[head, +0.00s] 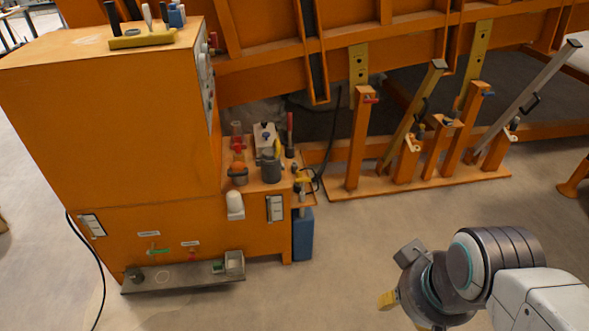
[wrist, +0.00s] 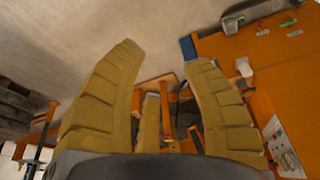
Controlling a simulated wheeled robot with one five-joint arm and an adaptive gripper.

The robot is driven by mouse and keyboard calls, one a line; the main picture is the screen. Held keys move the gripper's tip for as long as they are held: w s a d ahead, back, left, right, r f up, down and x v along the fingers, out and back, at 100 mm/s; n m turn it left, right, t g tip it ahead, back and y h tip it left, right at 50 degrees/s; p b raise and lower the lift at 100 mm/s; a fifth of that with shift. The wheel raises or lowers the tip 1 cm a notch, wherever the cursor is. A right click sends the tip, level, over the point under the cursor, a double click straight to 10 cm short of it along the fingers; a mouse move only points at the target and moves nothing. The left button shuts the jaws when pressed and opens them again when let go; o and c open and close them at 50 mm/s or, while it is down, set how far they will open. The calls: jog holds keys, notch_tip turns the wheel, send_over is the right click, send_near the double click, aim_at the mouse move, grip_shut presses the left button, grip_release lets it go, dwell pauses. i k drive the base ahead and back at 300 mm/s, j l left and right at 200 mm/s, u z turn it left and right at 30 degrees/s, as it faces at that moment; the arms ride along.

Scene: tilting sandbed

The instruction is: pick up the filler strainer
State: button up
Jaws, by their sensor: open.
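I cannot tell for sure which item is the filler strainer. On the low shelf of the orange cabinet, a dark grey cup-like piece (head: 270,168) stands beside an orange-and-grey round piece (head: 238,174). A white cylinder (head: 235,206) is at the shelf's front edge. A small dark round piece (head: 137,276) sits at the left end of the low grey tray. My gripper (wrist: 164,62) is open, with nothing seen between its yellow fingers. In the head view it is at the lower right, well apart from the shelf, mostly hidden behind my wrist.
The orange cabinet (head: 110,120) fills the left. The grey tray (head: 190,277) juts out at its foot. A blue container (head: 303,235) stands at the shelf's right end. Orange posts on a base board (head: 400,190) stand right of it. Floor in front is clear.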

aim_at(293, 164)
jog(key=i+l+u, duration=0.3)
jog(key=u, duration=0.15)
jog(key=i+l+u, duration=0.25)
jog(key=l+u, duration=0.2)
jog(key=i+l+u, duration=0.2)
jog(key=l+u, duration=0.25)
jog(key=i+l+u, duration=0.1)
jog(key=l+u, duration=0.75)
jog(key=l, duration=0.2)
jog(key=k+l+u, duration=0.1)
jog(key=l+u, duration=0.35)
jog(key=k+l+u, duration=0.15)
jog(key=l+u, duration=0.3)
jog(key=l, duration=0.15)
jog(key=k+l+u, duration=0.25)
jog(key=l+u, duration=0.6)
jog(key=k+l+u, duration=0.1)
jog(key=l+u, duration=0.3)
jog(key=l, duration=0.15)
jog(key=k+l+u, duration=0.15)
jog(key=l+u, duration=0.25)
jog(key=k+l+u, duration=0.2)
jog(key=l+u, duration=0.25)
jog(key=k+l+u, duration=0.15)
jog(key=l+u, duration=0.25)
